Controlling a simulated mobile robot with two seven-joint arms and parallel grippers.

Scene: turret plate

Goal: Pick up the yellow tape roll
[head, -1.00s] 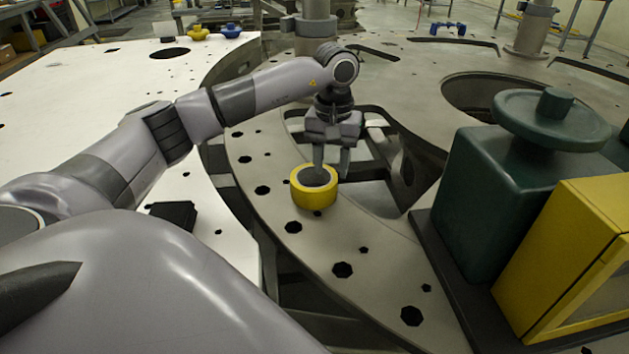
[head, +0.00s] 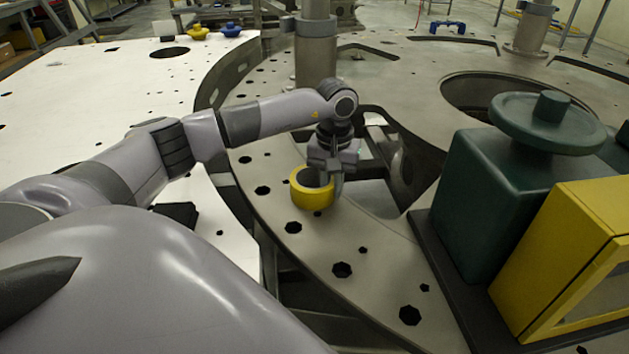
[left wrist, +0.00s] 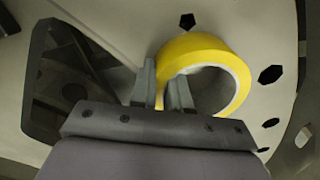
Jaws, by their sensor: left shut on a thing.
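The yellow tape roll (head: 311,192) lies flat on the grey curved plate (head: 290,260) in the head view, with its hole facing up. My left gripper (head: 328,188) reaches down at the roll's right side, one finger in the hole and one outside. In the left wrist view the yellow tape roll (left wrist: 212,50) shows as a ring, and my left gripper (left wrist: 165,95) is shut on its wall. The finger ends are partly hidden by the roll. My right gripper is not in view.
A dark green box with a round handwheel (head: 510,165) and a yellow box (head: 560,260) stand at the right. The plate has several holes, and a large cut-out lies beyond the roll. A white table (head: 110,110) is at the left.

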